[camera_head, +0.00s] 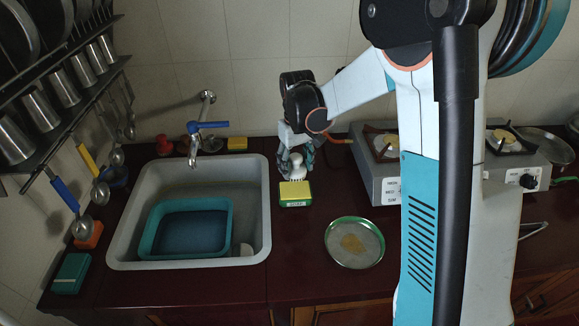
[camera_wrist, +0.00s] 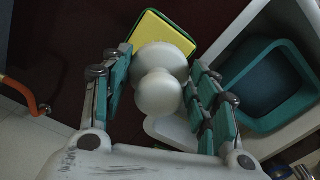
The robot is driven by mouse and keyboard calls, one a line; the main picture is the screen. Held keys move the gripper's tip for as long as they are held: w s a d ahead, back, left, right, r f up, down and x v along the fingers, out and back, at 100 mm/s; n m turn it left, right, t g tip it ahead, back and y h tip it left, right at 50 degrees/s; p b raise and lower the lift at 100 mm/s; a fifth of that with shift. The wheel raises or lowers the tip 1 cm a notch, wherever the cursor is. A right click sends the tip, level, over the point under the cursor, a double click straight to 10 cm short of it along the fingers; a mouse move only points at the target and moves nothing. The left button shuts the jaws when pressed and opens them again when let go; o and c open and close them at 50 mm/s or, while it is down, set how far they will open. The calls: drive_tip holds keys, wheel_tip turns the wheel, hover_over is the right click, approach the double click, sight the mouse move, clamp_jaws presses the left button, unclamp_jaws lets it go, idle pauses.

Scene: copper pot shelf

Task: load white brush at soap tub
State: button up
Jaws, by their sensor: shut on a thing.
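The white brush (camera_head: 296,170) has a round knob handle. My gripper (camera_head: 297,158) is shut on it and points down at the counter's back, right of the sink. In the wrist view, the brush (camera_wrist: 160,92) sits between the two teal-padded fingers. A green tub with a yellow top (camera_head: 295,194), apparently the soap tub, stands on the counter just in front of the brush. In the wrist view, the tub (camera_wrist: 150,28) is partly covered by the brush. I cannot tell whether the brush touches it. The brush's underside is hidden.
The grey sink (camera_head: 257,190) holds a teal basin (camera_head: 150,235). A blue-handled faucet (camera_head: 205,125) stands behind it. A plate with a brownish patch (camera_head: 354,224) lies right of the tub. A stove (camera_head: 388,190) stands at back right. Dark counter is clear around the tub.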

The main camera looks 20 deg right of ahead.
sight(296, 177)
drive_tip(key=shift+f+b, duration=1.7)
drive_tip(key=shift+f, duration=1.1)
drive_tip(key=shift+f+b, duration=0.45)
drive_tip(key=shift+f, duration=0.1)
drive_tip(key=shift+r, duration=0.1)
drive_tip(key=shift+r+p, duration=2.25)
drive_tip(key=shift+r, duration=1.2)
